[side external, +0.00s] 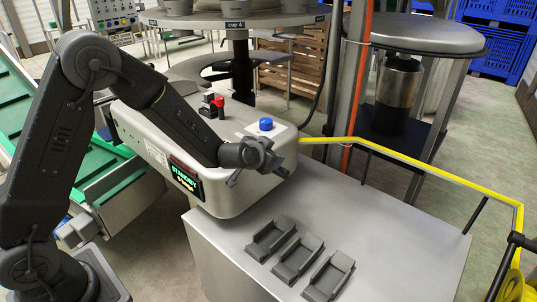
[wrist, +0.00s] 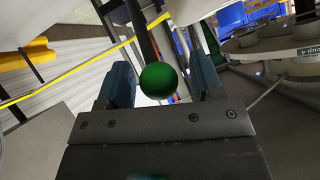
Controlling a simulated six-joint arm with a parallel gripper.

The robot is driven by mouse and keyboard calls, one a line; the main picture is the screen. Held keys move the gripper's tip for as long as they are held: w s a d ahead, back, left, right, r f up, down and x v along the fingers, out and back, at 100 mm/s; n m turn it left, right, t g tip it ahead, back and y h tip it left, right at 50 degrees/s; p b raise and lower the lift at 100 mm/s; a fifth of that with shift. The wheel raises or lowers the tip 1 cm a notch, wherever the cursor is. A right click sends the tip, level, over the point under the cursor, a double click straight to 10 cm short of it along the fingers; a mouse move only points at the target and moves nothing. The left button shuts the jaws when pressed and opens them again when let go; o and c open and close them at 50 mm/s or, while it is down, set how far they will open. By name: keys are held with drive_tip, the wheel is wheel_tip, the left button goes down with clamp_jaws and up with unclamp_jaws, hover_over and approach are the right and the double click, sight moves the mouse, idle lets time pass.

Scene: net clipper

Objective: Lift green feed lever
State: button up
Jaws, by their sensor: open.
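The green feed lever shows in the wrist view as a round green knob (wrist: 158,80) on a dark rod (wrist: 141,32). The knob appears between the two blue-grey fingers of my gripper (wrist: 163,75), with a gap visible on each side. My gripper is open and holds nothing. I cannot tell from this view how deep the knob sits between the fingers. In the side external view my gripper (side external: 258,164) is at the right end of the grey clipper machine (side external: 170,130). The lever is hidden there.
A blue button (side external: 265,124) and a red knob (side external: 218,102) stand on top of the machine near my arm. A display (side external: 186,180) reads STANDBY. Several grey holders (side external: 297,260) sit on the metal table (side external: 395,235). A yellow rail (side external: 440,172) runs behind it.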

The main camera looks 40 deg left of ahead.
drive_tip(key=v, duration=1.3)
drive_tip(key=shift+s+r, duration=0.15)
drive_tip(key=shift+s, duration=0.2)
drive_tip(key=shift+d, duration=0.1)
drive_tip(key=s+d+r+g+h, duration=0.1)
drive_tip(key=s+d+r+h, duration=0.25)
drive_tip(key=s+r, duration=0.35)
drive_tip(key=s+a+g, duration=0.2)
drive_tip(key=s, duration=0.5)
drive_tip(key=s+a+n+g, duration=0.1)
drive_tip(key=s+a+g, duration=0.1)
drive_tip(key=s, duration=0.6)
drive_tip(key=shift+a+r+g+y, duration=0.4)
drive_tip(key=shift+a+r+y, duration=0.05)
drive_tip(key=shift+a, duration=0.15)
